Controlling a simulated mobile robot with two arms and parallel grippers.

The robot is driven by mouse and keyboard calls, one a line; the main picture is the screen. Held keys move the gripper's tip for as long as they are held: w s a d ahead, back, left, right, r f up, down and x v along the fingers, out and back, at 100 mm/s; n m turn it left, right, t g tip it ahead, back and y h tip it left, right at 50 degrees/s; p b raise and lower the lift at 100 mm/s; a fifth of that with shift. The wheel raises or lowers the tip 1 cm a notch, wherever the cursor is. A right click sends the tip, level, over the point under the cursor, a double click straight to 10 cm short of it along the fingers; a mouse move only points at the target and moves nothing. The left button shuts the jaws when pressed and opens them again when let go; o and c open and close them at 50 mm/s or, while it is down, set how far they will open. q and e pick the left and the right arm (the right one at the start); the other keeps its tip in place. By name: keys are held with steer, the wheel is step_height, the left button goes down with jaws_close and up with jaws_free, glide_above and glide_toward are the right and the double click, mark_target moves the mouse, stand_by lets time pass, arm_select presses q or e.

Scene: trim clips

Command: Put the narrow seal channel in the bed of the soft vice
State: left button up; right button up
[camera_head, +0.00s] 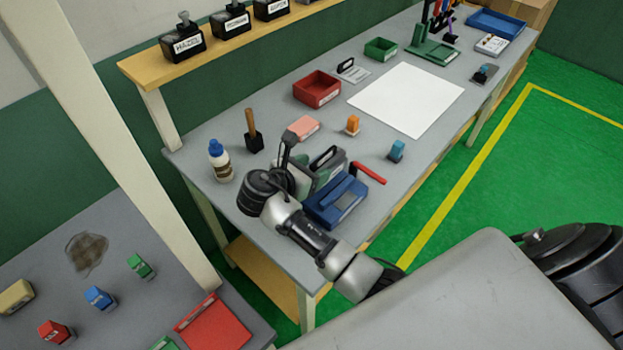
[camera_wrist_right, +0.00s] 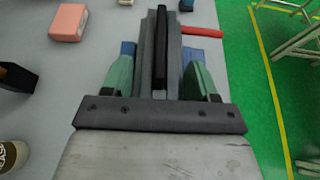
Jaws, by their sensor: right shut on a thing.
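The soft vice (camera_head: 322,213) is blue with a red handle and stands near the bench's front edge in the head view. Parts of its blue body (camera_wrist_right: 211,51) show on both sides of the channel in the right wrist view. My right gripper (camera_head: 318,172) is beside the vice, its green fingers shut on the narrow seal channel (camera_wrist_right: 147,62), a long grey piece with a black strip along its middle. In the head view the channel (camera_head: 326,157) is partly hidden by the gripper. I cannot tell whether it touches the vice. My left gripper is not in view.
A pink block (camera_head: 303,127), an orange piece (camera_head: 352,124), a blue piece (camera_head: 396,150) and a white-blue bottle (camera_head: 219,160) stand around the vice. A red bin (camera_head: 317,88) and a white sheet (camera_head: 407,98) lie farther back.

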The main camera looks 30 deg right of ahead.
steer(key=shift+f, duration=2)
steer(key=shift+f, duration=0.1)
steer(key=o, duration=1)
steer(key=v, duration=0.7)
steer(key=shift+a+r+b, duration=0.2)
steer(key=shift+a+b, duration=0.05)
steer(key=shift+b, duration=0.2)
steer(key=shift+s, duration=0.15)
